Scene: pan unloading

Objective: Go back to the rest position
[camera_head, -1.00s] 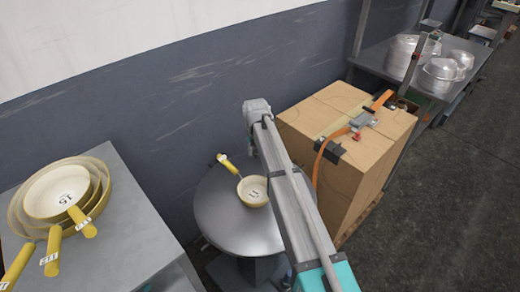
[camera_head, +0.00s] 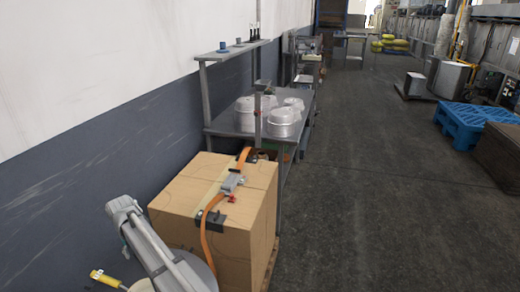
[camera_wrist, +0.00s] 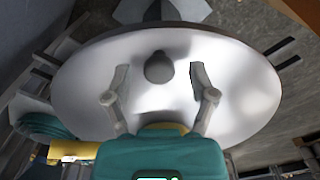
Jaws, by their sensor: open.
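In the head view, my arm crosses the lower left corner and the gripper is not seen. A yellow pan handle (camera_head: 107,279) shows at the bottom edge, left of my arm. The pan itself is mostly cut off there. A yellow piece (camera_wrist: 75,149) also shows at the lower left of the wrist view.
A strapped cardboard box (camera_head: 245,245) stands close right of my arm. A dark wall (camera_head: 60,190) runs along the left. Open floor (camera_head: 370,200) lies to the right, with a blue pallet (camera_head: 470,122) farther off.

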